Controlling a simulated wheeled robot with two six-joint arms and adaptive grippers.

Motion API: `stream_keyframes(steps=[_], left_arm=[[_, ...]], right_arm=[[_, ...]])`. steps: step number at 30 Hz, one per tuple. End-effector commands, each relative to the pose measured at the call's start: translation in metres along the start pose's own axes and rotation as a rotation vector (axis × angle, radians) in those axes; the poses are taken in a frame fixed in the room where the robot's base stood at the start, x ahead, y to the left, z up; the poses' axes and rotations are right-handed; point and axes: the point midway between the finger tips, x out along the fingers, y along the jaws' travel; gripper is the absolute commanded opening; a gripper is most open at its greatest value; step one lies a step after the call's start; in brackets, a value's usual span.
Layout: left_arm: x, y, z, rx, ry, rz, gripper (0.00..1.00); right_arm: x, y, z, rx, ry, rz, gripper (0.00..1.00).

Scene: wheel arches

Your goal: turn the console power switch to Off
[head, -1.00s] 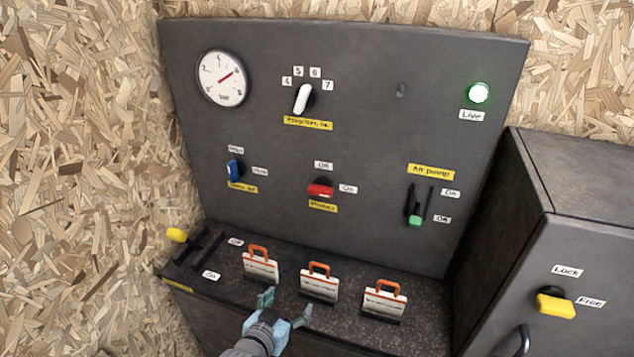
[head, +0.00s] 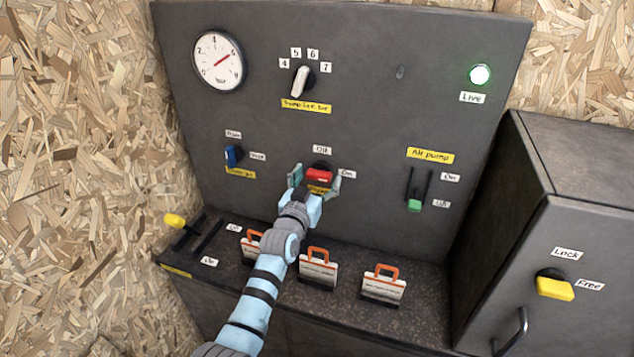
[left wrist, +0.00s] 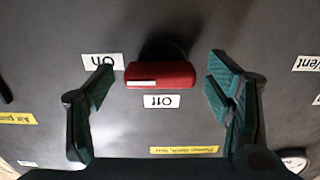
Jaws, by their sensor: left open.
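The console power switch is a red bar knob (head: 319,175) on the dark upright panel; it also shows in the left wrist view (left wrist: 160,76). Its bar lies level, with a white mark at the end towards the On label (head: 347,174). The Off label (head: 322,150) is above it in the head view. My left gripper (head: 315,181) is open, one finger on each side of the red knob. In the left wrist view (left wrist: 159,88) gaps show between both fingers and the knob. The yellow label under the knob is partly hidden by the gripper. My right gripper is not in view.
A blue knob (head: 233,156) is to the left and a green-tipped slide lever (head: 414,205) to the right. Orange-handled tags (head: 318,269) stand on the ledge below. A yellow-tipped lever (head: 174,221) is at the far left. The Live lamp (head: 480,74) glows green.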

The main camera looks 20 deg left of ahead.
Motion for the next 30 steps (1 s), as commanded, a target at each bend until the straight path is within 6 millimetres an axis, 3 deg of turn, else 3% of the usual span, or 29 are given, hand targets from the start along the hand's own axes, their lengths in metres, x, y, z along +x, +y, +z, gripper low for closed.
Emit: stream_keyframes(steps=[6, 15, 30], left_arm=[[0.0004, -0.0001, 0.0, 0.0, -0.001, 0.0, 0.73], [0.0002, 0.0, 0.0, 0.0, -0.001, 0.0, 0.25], [0.0, -0.0001, -0.0012, -0.115, -0.002, 0.0, 0.25]], right_arm=[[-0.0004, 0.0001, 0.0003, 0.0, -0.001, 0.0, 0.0], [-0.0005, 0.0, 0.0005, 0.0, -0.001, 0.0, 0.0], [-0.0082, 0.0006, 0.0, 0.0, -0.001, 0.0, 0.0]])
